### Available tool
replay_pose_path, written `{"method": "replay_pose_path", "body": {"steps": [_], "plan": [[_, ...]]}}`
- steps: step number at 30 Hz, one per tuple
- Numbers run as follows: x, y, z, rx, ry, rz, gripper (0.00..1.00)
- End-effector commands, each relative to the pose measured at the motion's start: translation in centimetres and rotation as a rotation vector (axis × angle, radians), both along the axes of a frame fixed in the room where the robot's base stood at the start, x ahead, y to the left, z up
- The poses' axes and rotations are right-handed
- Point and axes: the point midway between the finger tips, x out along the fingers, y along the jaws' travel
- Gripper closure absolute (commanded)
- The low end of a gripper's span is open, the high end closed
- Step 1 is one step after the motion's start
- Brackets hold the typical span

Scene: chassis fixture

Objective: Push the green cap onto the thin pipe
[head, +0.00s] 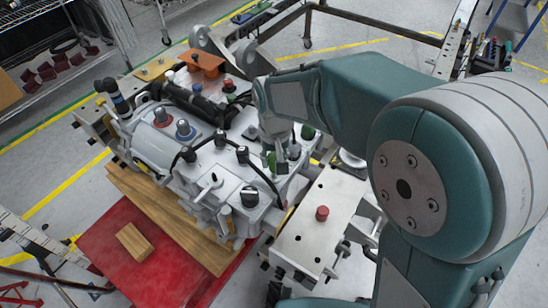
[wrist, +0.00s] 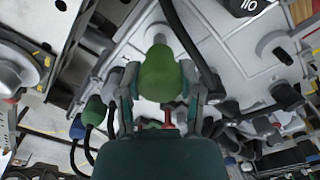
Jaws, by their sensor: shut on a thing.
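A green cap (wrist: 158,74) sits between the two fingertips of my gripper (wrist: 157,86) in the wrist view. The fingers touch it on both sides, so my gripper is shut on it. In the head view my gripper (head: 277,154) points down over the right part of the grey chassis (head: 215,165), with a bit of green showing at its tip. Another dark green piece (head: 308,132) stands just right of it. I cannot tell whether the cap touches anything below.
Black hoses and knobs (head: 249,196) stand up from the chassis around my gripper. A metal plate with a red knob (head: 322,213) lies to the front right. A wooden block (head: 134,242) lies on the red base (head: 105,240) at the front left.

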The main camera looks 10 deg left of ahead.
Motion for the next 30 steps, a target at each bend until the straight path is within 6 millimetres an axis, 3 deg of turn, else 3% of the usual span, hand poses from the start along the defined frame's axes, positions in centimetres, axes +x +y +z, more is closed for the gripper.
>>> {"method": "replay_pose_path", "body": {"steps": [18, 30], "plan": [[0.0, 0.0, -2.0, -0.001, 0.002, 0.000, 0.74], [0.0, 0.0, -2.1, 0.000, 0.000, 0.000, 0.74]]}}
